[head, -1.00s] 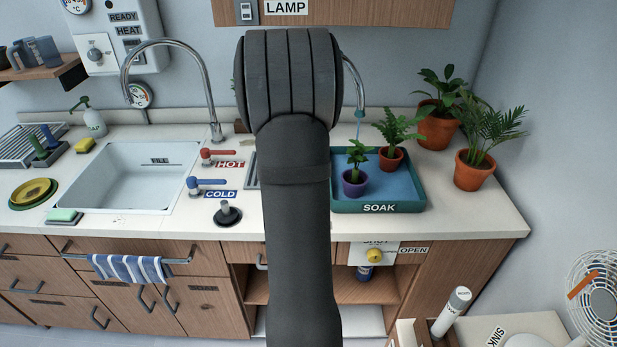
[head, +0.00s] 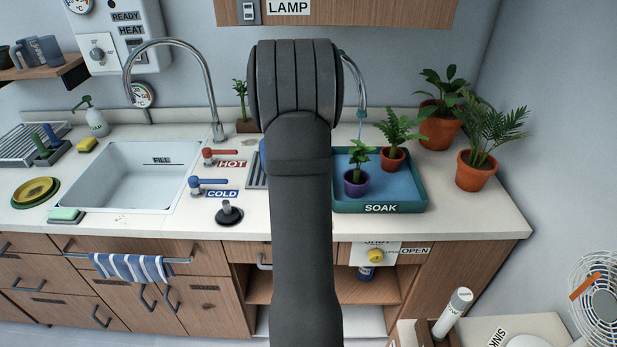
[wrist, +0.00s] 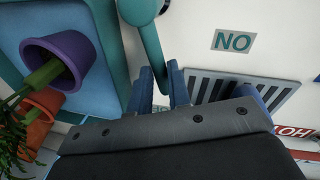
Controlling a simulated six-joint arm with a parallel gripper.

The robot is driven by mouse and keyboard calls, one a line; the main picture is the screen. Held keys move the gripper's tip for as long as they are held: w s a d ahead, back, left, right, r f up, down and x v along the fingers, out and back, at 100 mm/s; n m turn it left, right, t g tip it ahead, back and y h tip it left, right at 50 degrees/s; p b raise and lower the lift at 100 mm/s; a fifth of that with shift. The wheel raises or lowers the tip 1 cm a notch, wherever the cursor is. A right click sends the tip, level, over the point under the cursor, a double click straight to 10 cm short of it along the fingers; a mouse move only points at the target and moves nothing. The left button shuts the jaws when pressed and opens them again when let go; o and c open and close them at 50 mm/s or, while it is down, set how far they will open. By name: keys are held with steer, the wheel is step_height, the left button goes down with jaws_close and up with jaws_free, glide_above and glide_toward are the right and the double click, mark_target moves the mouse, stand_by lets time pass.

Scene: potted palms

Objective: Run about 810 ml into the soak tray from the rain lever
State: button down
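The soak tray (head: 421,190) is a blue-green tray labelled SOAK on the counter right of my arm; a thin curved spout (head: 360,90) hangs over it. A thin bluish streak shows below the spout tip; I cannot tell whether it is water. In the wrist view a teal lever (wrist: 148,45) runs from a round pivot down to my blue fingers; its end is hidden there. I take it as the rain lever; in the head view my arm hides it. The tray (wrist: 80,92) also shows there.
A purple pot (head: 354,186) and a small terracotta pot (head: 392,163) stand in the tray. Larger potted plants (head: 474,176) stand to its right. A slotted drain (wrist: 205,88) and an inverted ON label (wrist: 233,41) lie near my fingers. HOT (head: 219,154) and COLD (head: 205,182) levers are left.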

steer(key=shift+w+d+m+g, duration=0.15)
steer(key=shift+d+m, duration=0.3)
steer(key=shift+m, duration=0.35)
steer(key=shift+d+m+g, duration=0.15)
steer(key=shift+d+m, duration=0.3)
steer(key=shift+m, duration=0.35)
steer(key=c, duration=1.3)
jaws_free()
steer(key=shift+c, duration=0.2)
steer(key=shift+r, duration=0.1)
steer(key=a+r, duration=0.3)
steer(key=r, duration=1.4)
steer(key=shift+a, duration=0.2)
